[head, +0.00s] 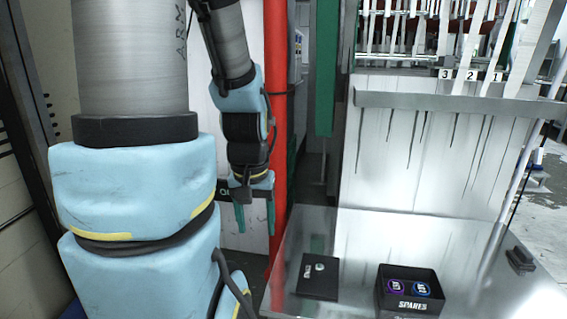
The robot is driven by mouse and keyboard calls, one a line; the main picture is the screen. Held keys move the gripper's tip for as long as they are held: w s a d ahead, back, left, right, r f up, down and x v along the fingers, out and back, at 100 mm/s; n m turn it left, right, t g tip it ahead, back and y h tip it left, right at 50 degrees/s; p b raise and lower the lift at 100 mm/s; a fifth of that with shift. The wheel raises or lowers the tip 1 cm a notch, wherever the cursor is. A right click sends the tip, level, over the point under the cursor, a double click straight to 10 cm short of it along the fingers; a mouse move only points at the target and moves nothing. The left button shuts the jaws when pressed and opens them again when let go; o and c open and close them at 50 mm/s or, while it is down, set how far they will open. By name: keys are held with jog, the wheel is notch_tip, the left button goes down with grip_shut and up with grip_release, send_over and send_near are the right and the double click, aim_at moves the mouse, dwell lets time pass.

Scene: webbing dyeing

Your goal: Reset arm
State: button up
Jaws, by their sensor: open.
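My arm, with light blue joint covers and grey links, fills the left side of the head view. My gripper (255,217) hangs at the arm's end, pointing down, left of the steel table. Its two green fingers are apart, with nothing seen between them. It is in front of a white panel and close to a red vertical pole (277,130) in the picture; I cannot tell the depth between them.
A steel table (345,235) holds a black box marked SPARES (409,306) with two round items, a flat black plate (318,277) and a small dark block (520,260). Behind stands a stained white machine panel (400,150) with tags 3, 2, 1 (470,75).

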notch_tip(320, 180, up, 18)
jog(key=p, duration=1.5)
jog(key=shift+p, duration=0.35)
